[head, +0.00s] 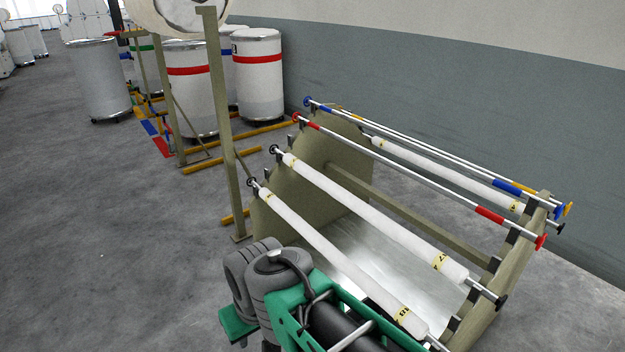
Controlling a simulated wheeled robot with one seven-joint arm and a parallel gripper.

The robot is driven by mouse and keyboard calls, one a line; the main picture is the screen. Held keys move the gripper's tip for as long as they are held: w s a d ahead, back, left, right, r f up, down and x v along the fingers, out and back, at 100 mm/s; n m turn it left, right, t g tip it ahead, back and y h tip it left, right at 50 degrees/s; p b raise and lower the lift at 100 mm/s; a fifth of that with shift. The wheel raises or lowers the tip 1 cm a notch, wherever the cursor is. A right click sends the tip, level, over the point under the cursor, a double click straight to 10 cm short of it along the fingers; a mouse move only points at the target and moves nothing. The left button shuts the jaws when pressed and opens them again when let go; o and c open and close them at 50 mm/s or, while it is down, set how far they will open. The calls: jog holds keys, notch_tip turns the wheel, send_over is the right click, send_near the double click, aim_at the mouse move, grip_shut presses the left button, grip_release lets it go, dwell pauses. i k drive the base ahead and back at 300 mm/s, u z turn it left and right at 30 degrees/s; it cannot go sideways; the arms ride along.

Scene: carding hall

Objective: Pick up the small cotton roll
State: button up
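Three long white rolls with yellow marked bands lie on rods across a beige rack (345,170). The front roll (335,255) is nearest to me, the middle roll (375,213) lies behind it, and the back roll (440,172) is near the wall side and looks thinner. I cannot tell for sure which is the small cotton roll. My green and grey arm shows at the bottom and hides part of the rack's near side. My gripper's fingertips are not visible.
Bare rods with red (400,172) and blue and yellow ends span the rack. A beige post (222,130) stands left of it, under a large round white object (180,12). White drums (258,80) stand behind. Grey floor (100,240) is open on the left.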

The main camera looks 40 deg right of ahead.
aim_at(439, 260)
jog(key=i, duration=1.35)
jog(key=z, duration=0.35)
jog(key=i, duration=1)
